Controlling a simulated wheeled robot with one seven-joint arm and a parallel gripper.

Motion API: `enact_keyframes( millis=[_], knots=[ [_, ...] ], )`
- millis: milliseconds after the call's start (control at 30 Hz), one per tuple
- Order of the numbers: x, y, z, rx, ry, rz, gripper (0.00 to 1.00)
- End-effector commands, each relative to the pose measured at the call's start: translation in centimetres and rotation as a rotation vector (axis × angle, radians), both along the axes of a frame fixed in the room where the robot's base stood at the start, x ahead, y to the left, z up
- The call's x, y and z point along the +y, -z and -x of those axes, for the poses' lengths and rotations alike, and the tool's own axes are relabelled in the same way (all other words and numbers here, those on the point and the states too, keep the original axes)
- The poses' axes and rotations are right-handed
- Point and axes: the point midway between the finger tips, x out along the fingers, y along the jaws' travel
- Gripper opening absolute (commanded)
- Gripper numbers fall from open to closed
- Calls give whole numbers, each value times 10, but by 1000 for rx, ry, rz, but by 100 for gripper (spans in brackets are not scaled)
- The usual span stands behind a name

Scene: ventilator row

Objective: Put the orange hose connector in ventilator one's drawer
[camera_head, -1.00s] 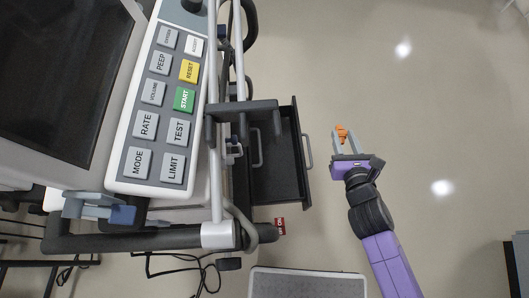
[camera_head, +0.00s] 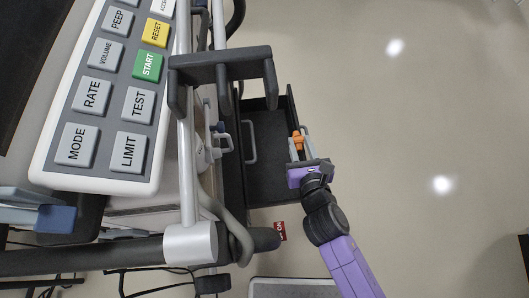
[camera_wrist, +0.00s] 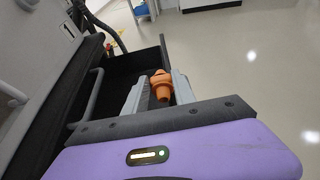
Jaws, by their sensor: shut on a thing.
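My gripper (camera_head: 297,146) is shut on the orange hose connector (camera_head: 297,139). In the head view both show over the right part of the open black drawer (camera_head: 268,187), near its outer wall. In the wrist view the connector (camera_wrist: 160,86) sits between the two grey fingers, with the dark drawer (camera_wrist: 122,70) behind and to the left of it. I cannot tell how high the connector is above the drawer floor. The drawer extends from the ventilator (camera_head: 119,120), and a "1" label (camera_wrist: 69,27) shows on the pale housing in the wrist view.
A red tag (camera_head: 280,231) lies below the drawer. The floor at right is clear.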

Motion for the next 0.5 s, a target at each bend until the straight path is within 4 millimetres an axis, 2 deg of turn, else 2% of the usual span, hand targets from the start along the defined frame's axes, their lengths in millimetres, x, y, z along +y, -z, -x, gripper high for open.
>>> enact_keyframes(
  millis=[100, 333, 400, 500],
  knots=[
    [31, 3, -2, -3, -1, -2, 0],
    [84, 2, -4, -2, -2, -2, 0],
    [96, 2, -4, -3, -1, 0, 0],
    [93, 18, -3, 3, 2, 3, 0]
  ],
)
